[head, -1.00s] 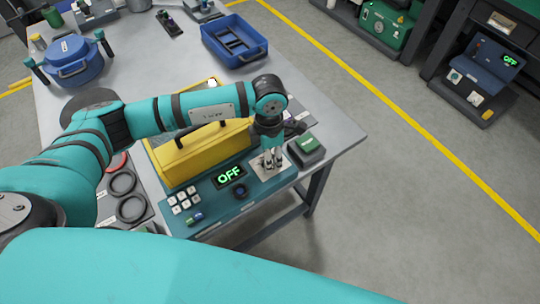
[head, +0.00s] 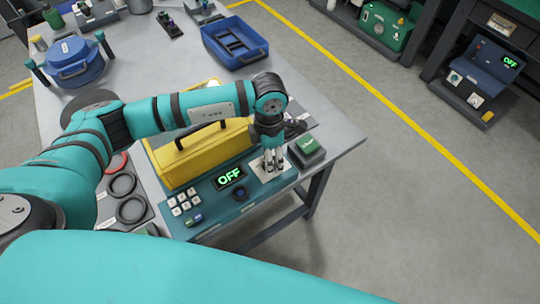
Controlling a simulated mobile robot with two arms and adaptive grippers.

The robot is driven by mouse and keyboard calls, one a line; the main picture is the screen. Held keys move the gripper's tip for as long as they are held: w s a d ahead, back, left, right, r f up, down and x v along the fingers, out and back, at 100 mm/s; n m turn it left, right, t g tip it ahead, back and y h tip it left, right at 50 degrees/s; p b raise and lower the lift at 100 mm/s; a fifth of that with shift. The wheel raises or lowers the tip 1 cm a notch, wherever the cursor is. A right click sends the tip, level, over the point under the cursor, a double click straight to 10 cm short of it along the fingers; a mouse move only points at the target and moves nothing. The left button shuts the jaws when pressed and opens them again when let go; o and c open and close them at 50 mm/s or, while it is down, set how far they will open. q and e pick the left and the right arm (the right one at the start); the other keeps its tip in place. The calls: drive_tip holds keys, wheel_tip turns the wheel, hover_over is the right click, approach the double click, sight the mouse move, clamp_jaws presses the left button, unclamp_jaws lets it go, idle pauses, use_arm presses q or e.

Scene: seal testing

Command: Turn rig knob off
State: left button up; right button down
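The rig (head: 206,215) is a teal panel at the table's front edge, with a yellow case behind it. Its display (head: 230,177) reads OFF in green. A dark round knob (head: 240,193) sits just below the display. A pale plate (head: 262,178) is at the panel's right end. My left gripper (head: 273,168) points down over this plate, to the right of the display and knob. Its fingers hide part of the plate, and I cannot tell whether they are open or shut. My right gripper is not in view.
The yellow case (head: 200,150) stands directly behind the panel. A green-topped block (head: 308,146) is close to the right of my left gripper. Black rings (head: 131,209) lie on the left. A blue tray (head: 234,40) is farther back. A second unit (head: 482,75) reading OFF stands at far right.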

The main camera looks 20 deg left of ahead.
use_arm(q)
wheel_tip(320, 180, up, 11)
drive_tip(key=shift+w+a+r, duration=0.15)
drive_tip(key=shift+w, duration=0.05)
idle(0.6)
